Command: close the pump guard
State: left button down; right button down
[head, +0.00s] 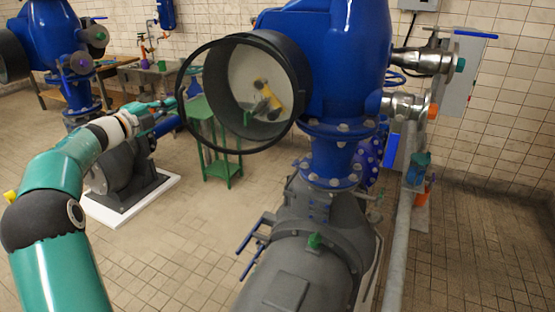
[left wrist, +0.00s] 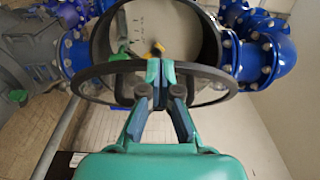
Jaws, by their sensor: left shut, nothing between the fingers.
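The pump guard (head: 235,152) is a round black ring with what looks like a clear pane. It stands in front of the dark drum-shaped opening (head: 222,80) of the blue pump in the head view. A gap shows between ring and drum on the left; they meet on the right, so the guard stands ajar. My left gripper (head: 172,102) is shut and empty beside the ring's left edge. In the left wrist view its fingertips (left wrist: 160,68) overlap the guard's rim (left wrist: 100,71); I cannot tell whether they touch. My right gripper is not in view.
A grey motor (head: 125,175) on a white plinth stands by my left arm. A green stand (head: 215,140) is behind the guard. A grey pump body (head: 305,270) with blue handles fills the lower middle. Tiled floor is clear between motor and pump.

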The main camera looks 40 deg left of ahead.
pick_arm(q)
jog(key=shift+w+a+f, duration=0.1)
jog(key=shift+w+a, duration=0.2)
jog(key=shift+w, duration=0.45)
jog(key=shift+w+a, duration=0.35)
jog(key=shift+w, duration=0.4)
jog(key=shift+w+a+f, duration=0.1)
jog(key=shift+w+a, duration=0.2)
jog(key=shift+w, duration=0.45)
jog(key=shift+s, duration=0.1)
